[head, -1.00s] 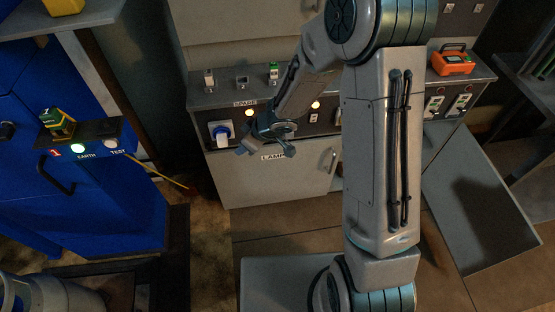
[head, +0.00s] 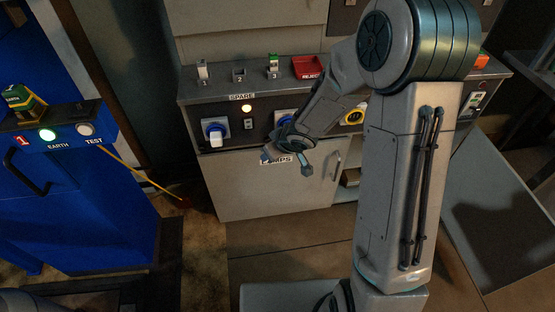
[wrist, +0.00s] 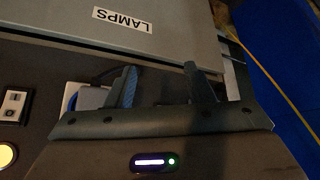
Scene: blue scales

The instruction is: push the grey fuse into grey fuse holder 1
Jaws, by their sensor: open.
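The grey fuse (head: 202,67) is a small pale block standing upright in grey fuse holder 1 (head: 203,79), at the left end of the bench top in the head view. I cannot tell how deep it sits. My gripper (head: 287,163) is open and empty, low in front of the cabinet door by the LAMPS label, below and to the right of the fuse. In the wrist view my gripper (wrist: 160,84) shows two spread fingers with nothing between them. The fuse and its holder are not seen in the wrist view.
Holder 2 (head: 239,75) looks empty, and holder 3 (head: 274,73) bears a green-topped fuse. A red REJECT tray (head: 308,67) stands to their right. A blue cabinet (head: 80,200) stands at the left.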

